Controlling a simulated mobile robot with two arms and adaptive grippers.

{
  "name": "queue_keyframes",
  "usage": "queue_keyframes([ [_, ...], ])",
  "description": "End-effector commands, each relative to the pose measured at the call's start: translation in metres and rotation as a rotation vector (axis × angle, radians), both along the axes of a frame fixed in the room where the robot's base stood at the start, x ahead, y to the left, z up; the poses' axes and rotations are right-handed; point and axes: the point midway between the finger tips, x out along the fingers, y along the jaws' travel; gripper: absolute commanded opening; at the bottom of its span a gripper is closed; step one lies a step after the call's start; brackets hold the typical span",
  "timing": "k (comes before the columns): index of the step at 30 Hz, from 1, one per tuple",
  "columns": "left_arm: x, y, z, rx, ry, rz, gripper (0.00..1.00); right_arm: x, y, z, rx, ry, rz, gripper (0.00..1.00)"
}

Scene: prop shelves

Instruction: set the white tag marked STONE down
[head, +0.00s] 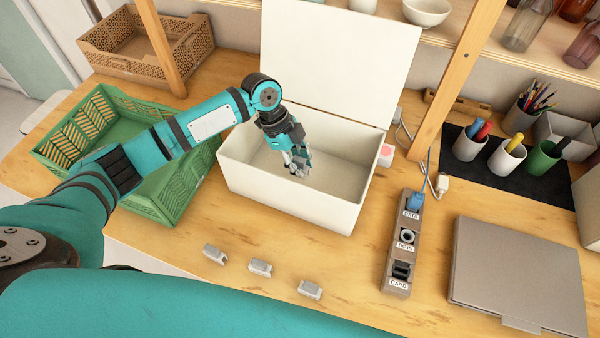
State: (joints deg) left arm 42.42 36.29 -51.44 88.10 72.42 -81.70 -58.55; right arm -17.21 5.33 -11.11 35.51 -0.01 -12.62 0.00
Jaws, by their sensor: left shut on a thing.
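My left gripper (297,164) reaches down into the open white box (285,198), with its fingertips below the rim level in the picture, over the box's inside. It is shut on a small pale grey-white piece, mostly hidden by the fingers. This fits the white tag, but I cannot read any STONE marking on it. I cannot tell whether it touches the box floor. Three small pale grey pieces, a left one (214,254), a middle one (260,267) and a right one (310,290), lie on the table in front of the box. My right gripper is not in view.
The box's lid (340,55) stands open behind it. A green crate (180,195) is left of the box, partly under my arm. A socket strip (403,245), a closed grey laptop-like case (515,270) and cups on a dark mat (540,180) are at right. A wooden post (455,80) rises behind.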

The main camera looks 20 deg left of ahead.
Motion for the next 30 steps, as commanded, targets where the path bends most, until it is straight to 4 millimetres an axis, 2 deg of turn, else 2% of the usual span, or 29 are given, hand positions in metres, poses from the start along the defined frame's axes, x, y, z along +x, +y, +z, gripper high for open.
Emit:
queue_keyframes([
  [5,0.0,-0.001,-0.013,-0.001,-0.001,0.0,0.0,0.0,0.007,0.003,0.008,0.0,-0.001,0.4],
  [12,0.0,0.0,-0.044,0.0,0.001,0.002,0.0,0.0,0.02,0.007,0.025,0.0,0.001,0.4],
  [23,0.0,0.0,-0.05,0.0,-0.001,0.0,0.0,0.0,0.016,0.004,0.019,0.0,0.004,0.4],
  [24,0.0,0.0,-0.05,0.0,-0.002,0.001,0.22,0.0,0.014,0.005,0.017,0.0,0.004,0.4],
  [28,0.0,0.0,-0.049,0.0,-0.002,0.001,0.39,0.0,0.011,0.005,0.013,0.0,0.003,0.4],
  [30,0.0,0.0,-0.049,0.0,-0.002,0.001,0.41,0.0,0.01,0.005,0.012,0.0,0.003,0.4],
])
